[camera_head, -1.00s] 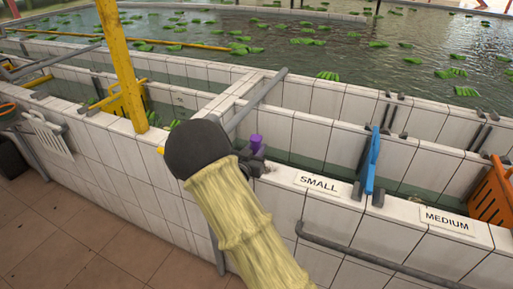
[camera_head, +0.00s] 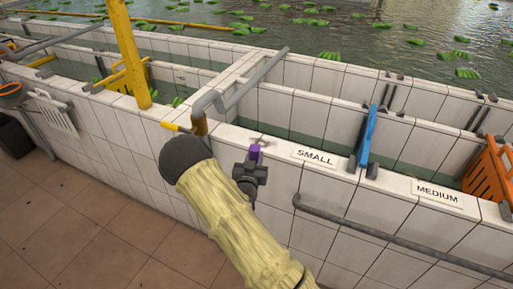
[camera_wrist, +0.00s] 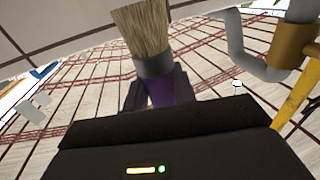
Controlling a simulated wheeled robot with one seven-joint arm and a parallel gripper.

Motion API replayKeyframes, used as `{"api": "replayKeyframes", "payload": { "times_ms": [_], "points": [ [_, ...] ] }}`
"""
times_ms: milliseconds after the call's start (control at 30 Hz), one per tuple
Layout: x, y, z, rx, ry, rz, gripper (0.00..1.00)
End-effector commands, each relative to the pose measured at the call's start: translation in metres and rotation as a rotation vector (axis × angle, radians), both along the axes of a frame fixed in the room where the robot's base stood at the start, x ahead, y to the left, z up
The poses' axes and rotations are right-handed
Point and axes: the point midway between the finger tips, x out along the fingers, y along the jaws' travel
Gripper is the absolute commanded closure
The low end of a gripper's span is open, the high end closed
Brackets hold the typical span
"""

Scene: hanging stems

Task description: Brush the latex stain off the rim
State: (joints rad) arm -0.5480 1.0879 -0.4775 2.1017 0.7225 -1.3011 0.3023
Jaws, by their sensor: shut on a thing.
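My gripper (camera_head: 249,176) is shut on the purple handle of a brush (camera_head: 256,152). In the wrist view, my gripper (camera_wrist: 158,92) has its dark fingers on both sides of the purple handle, and the brush's pale bristles (camera_wrist: 140,30) point up in the picture. The bristles cannot be made out in the head view. The white tiled rim (camera_head: 232,131) runs just behind the gripper. I cannot tell whether the brush touches the rim.
A SMALL label (camera_head: 314,158), a blue tool (camera_head: 367,137), a MEDIUM label (camera_head: 437,194) and an orange crate (camera_head: 487,170) line the rim to the right. A grey pipe (camera_head: 250,80) and yellow post (camera_head: 127,55) stand left. The tiled floor (camera_head: 90,220) in front is clear.

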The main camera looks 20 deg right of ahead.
Motion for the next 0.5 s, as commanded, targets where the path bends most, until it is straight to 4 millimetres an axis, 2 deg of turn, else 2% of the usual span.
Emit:
{"api": "replayKeyframes", "payload": {
  "times_ms": [300,500],
  "points": [
    [-0.022,0.013,-0.08,-0.009,0.009,0.218,0.96],
    [-0.042,0.021,-0.124,-0.003,0.012,0.361,0.96]
  ]
}}
